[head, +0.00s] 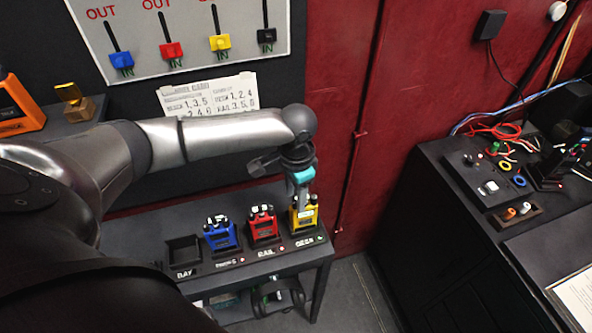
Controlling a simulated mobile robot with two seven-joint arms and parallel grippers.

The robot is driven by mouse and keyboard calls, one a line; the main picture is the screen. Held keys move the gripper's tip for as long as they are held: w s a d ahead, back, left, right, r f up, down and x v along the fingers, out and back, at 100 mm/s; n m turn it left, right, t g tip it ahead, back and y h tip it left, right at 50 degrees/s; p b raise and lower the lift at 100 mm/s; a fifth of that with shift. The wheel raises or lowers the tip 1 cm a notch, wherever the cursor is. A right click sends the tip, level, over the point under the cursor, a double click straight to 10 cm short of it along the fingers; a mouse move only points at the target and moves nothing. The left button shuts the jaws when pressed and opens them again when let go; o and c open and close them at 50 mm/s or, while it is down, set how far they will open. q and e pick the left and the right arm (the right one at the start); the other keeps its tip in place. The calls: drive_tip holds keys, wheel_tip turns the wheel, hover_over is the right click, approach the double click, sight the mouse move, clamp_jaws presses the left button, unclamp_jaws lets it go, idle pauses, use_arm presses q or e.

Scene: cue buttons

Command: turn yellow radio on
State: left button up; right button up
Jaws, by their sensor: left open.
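The yellow radio (304,215) stands upright in the rightmost holder on the dark table. A small green light shows at the label in front of it. My left gripper (303,200) points down right at the top of the yellow radio, and its fingers hide part of that top. The gripper is open; whether a finger touches the radio's top is too small to tell. A red radio (263,225) and a blue radio (220,233) stand in the holders to the left, with red lights at their labels. My right gripper does not show.
An empty holder (184,251) sits at the table's left end. A panel (190,48) with several coloured sliders and a paper note (207,95) are on the wall behind. A dark console (500,180) with wires stands at right. Floor between table and console is clear.

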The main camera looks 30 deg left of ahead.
use_arm(q)
wheel_tip(320, 180, up, 14)
drive_tip(key=shift+d, duration=0.2)
drive_tip(key=shift+s, duration=0.1)
idle(0.4)
